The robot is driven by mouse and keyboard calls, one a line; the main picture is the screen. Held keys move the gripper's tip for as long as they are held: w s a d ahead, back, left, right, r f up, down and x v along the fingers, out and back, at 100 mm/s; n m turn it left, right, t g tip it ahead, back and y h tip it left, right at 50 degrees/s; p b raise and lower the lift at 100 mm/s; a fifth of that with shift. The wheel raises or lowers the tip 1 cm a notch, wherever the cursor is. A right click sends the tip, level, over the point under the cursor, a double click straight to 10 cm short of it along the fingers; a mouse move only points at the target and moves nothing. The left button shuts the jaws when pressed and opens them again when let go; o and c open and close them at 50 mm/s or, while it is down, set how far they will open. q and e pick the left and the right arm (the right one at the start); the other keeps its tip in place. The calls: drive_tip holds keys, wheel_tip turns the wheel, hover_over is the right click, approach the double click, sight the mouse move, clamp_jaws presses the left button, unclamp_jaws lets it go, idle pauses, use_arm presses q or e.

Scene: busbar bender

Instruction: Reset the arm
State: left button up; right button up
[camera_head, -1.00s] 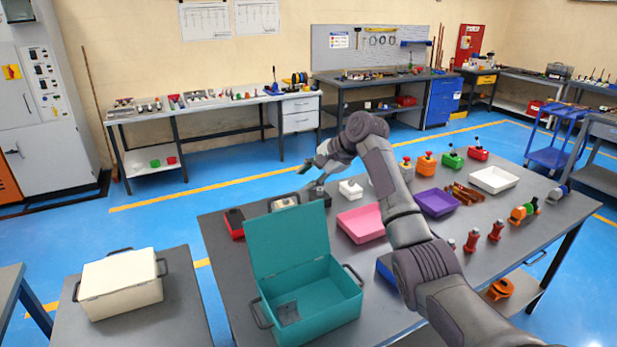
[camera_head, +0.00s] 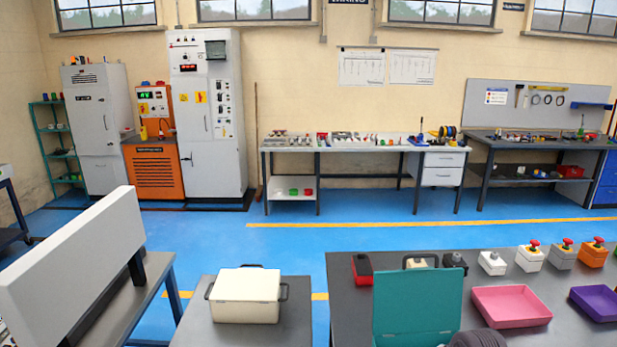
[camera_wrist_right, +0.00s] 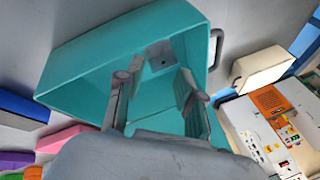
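My right gripper (camera_wrist_right: 160,86) shows in the right wrist view with its two fingers spread apart and nothing between them. Behind the fingers is the open teal box (camera_wrist_right: 75,72), with a small grey square piece (camera_wrist_right: 158,56) inside it. In the head view the raised teal lid (camera_head: 418,303) shows at the bottom right of centre, and the box interior is out of sight. Only a grey part of my arm (camera_head: 478,339) shows at the bottom edge there. My left gripper is in neither current view.
A cream lidded box (camera_head: 246,296) stands on a small table left of the main table. A pink tray (camera_head: 510,306), a purple tray (camera_head: 598,301) and several push-button boxes lie on the main table. Blue floor (camera_head: 330,238) is clear behind.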

drive_tip(key=s+a+f+n, duration=0.2)
drive_tip(key=s+f, duration=0.1)
drive_tip(key=s, duration=0.5)
drive_tip(key=s+a+f+n, duration=0.2)
drive_tip(key=s+n, duration=0.1)
drive_tip(key=s, duration=0.5)
drive_tip(key=s+a+r+n+g+h, duration=0.1)
drive_tip(key=s+r+n+h, duration=0.2)
drive_tip(key=s, duration=1.1)
wheel_tip(320, 180, down, 34)
drive_tip(key=s+r+n+g+y+b, duration=0.1)
drive_tip(key=s+b, duration=0.1)
drive_tip(key=b, duration=0.3)
drive_tip(key=s+d+f+g+b, duration=0.1)
drive_tip(key=s+d+f+b, duration=0.1)
drive_tip(key=s+f, duration=1.4)
wheel_tip(320, 180, down, 2)
drive_tip(key=shift+d+f+g+b, duration=0.25)
drive_tip(key=shift+d+g+b, duration=0.1)
drive_tip(key=shift+b, duration=0.55)
